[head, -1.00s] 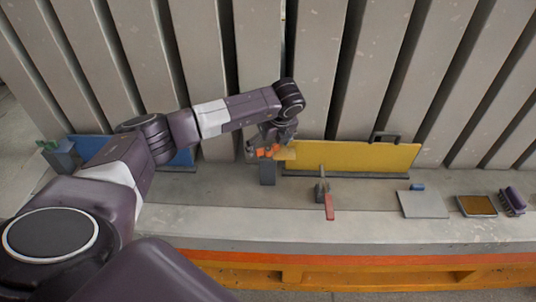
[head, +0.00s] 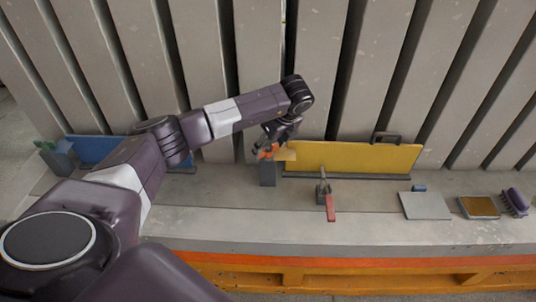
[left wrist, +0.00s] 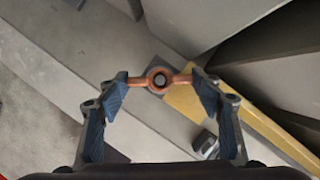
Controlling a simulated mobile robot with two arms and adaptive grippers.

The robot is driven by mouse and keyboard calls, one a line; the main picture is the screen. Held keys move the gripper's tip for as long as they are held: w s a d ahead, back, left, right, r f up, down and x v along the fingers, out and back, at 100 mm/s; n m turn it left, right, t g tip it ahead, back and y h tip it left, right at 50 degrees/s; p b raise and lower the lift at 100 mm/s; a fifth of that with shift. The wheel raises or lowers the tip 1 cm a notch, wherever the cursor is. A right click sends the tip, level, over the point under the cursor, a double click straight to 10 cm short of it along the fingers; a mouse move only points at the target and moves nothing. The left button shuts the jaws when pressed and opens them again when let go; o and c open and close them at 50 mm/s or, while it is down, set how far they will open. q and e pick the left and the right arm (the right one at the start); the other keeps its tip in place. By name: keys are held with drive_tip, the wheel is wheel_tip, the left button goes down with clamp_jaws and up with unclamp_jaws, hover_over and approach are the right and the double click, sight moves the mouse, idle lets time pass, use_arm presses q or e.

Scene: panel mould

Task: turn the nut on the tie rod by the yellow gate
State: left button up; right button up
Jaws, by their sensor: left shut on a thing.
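The orange nut (head: 266,152) with two side arms sits at the top of a grey post (head: 268,175), at the left end of the yellow gate (head: 350,157). In the left wrist view the nut (left wrist: 159,80) shows as a ring with an arm to each side, and the dark end of the tie rod (left wrist: 159,81) shows in its middle. My left gripper (head: 272,146) is shut on the nut from above. Its fingers (left wrist: 159,88) bear on the outer ends of the two arms. My right gripper is not in view.
A red-handled clamp (head: 328,203) stands before the yellow gate. A grey plate (head: 425,206), a brown-topped pad (head: 479,207) and a purple brush (head: 515,202) lie at the right. A blue gate (head: 100,148) stands at the left. Grey slanted panels (head: 260,80) rise close behind.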

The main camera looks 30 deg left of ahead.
use_arm(q)
drive_tip(key=shift+f+n, duration=0.1)
drive_tip(key=shift+n, duration=0.3)
drive_tip(key=shift+w+n+g+b, duration=0.1)
drive_tip(key=shift+n+g+b, duration=0.45)
drive_tip(key=shift+n, duration=0.35)
drive_tip(key=shift+d+n+g+b, duration=0.1)
drive_tip(key=shift+n+g+b, duration=0.2)
drive_tip(key=shift+n, duration=0.5)
drive_tip(key=shift+w+n+g+b, duration=0.1)
drive_tip(key=shift+n+g+b, duration=0.45)
drive_tip(key=shift+n, duration=1.35)
